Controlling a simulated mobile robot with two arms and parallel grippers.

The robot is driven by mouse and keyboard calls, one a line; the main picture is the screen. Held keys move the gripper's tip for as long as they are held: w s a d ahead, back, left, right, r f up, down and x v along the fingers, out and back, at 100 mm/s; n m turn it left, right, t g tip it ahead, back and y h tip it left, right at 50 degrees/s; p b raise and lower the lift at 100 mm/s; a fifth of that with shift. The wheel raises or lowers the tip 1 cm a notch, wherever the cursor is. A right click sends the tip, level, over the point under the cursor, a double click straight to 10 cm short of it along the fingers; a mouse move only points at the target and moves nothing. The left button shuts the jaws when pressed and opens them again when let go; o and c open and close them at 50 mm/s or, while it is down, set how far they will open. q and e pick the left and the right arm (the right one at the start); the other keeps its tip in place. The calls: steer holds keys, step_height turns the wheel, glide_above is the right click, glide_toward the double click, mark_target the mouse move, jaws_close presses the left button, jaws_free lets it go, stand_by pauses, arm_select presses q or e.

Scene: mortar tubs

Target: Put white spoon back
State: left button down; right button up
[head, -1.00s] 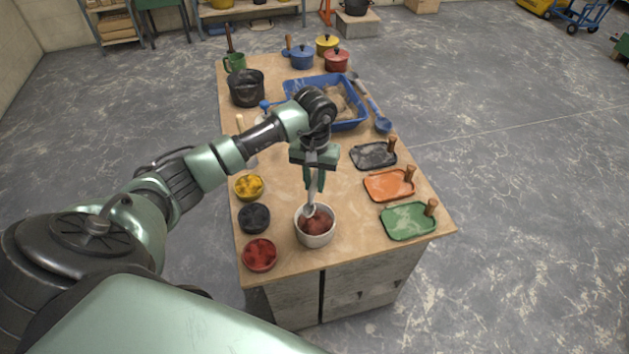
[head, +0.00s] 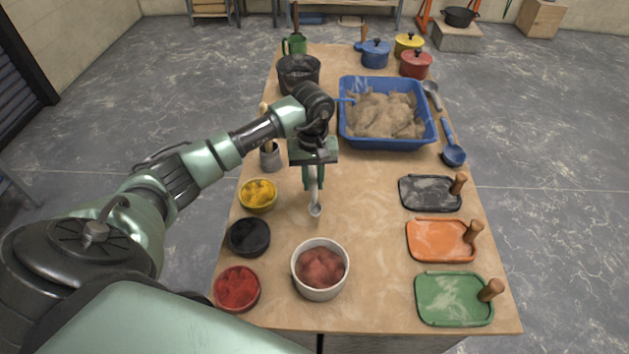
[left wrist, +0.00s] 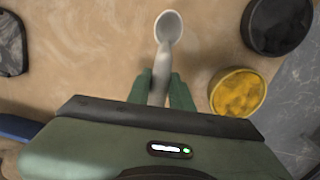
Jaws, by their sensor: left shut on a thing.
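The white spoon (head: 315,209) hangs bowl down from my left gripper (head: 314,184), which is shut on its handle. The spoon is over bare table between the yellow bowl and the black tray. In the left wrist view the spoon (left wrist: 168,28) points away from my left gripper (left wrist: 163,92), its bowl looking empty. The white tub with reddish mortar (head: 320,268) stands in front of it, apart from the spoon. A grey cup (head: 270,158) with a wooden-handled thing in it stands left of the gripper, partly hidden by my arm. My right gripper is not in view.
Bowls of yellow (head: 258,195), black (head: 249,237) and red (head: 237,288) stand along the left edge. Black (head: 430,193), orange (head: 441,241) and green (head: 454,299) trays lie at right. Behind are a blue sand tub (head: 388,144), a blue scoop (head: 453,155) and a black bucket (head: 299,76).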

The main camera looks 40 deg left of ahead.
arm_select(q)
steer(key=shift+f, duration=0.1)
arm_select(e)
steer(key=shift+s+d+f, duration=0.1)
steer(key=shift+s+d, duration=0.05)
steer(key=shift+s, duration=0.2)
arm_select(q)
steer(key=shift+s+f, duration=0.15)
steer(key=shift+s, duration=0.1)
steer(key=shift+f+b, duration=0.35)
steer(key=shift+f, duration=0.1)
steer(key=shift+w+f+b, duration=0.1)
steer(key=shift+f+b, duration=0.25)
steer(key=shift+f, duration=0.3)
steer(key=shift+f+b, duration=0.3)
steer(key=shift+f, duration=0.35)
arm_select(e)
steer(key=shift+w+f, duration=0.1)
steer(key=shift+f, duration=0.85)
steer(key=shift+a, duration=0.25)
arm_select(q)
steer(key=shift+f+b, duration=0.45)
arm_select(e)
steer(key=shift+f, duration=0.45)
arm_select(q)
steer(key=c, duration=1.2)
jaws_free()
